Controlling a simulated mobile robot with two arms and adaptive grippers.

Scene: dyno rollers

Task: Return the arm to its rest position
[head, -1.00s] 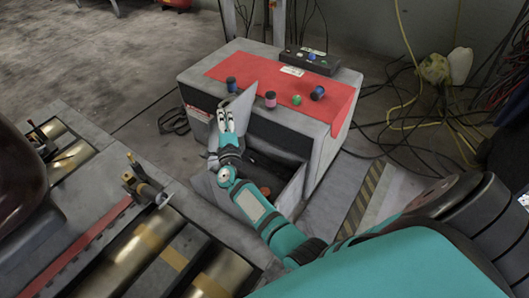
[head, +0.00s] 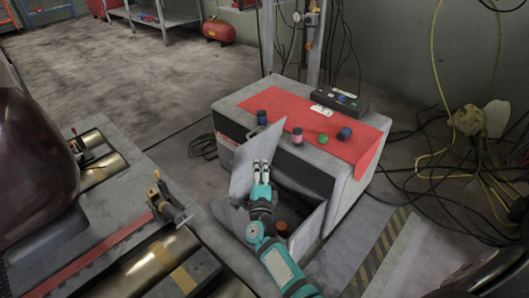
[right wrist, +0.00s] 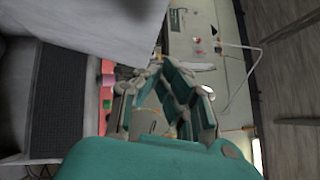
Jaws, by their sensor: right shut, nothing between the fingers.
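My right gripper (head: 261,166) is shut and empty. In the head view it shows against the left door panel (head: 245,178) of the grey cabinet (head: 375,168), with my teal arm coming up from the bottom. I cannot tell whether it touches the panel. In the right wrist view the gripper's fingers (right wrist: 165,90) lie below a grey panel (right wrist: 95,25). My left gripper is not in view.
The cabinet stands open, with a brownish round thing (head: 281,227) inside. Several small cans, including a pink one (head: 297,136), stand on its red top (head: 345,145). A roller bench (head: 130,215) is left; cables (head: 440,160) lie right.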

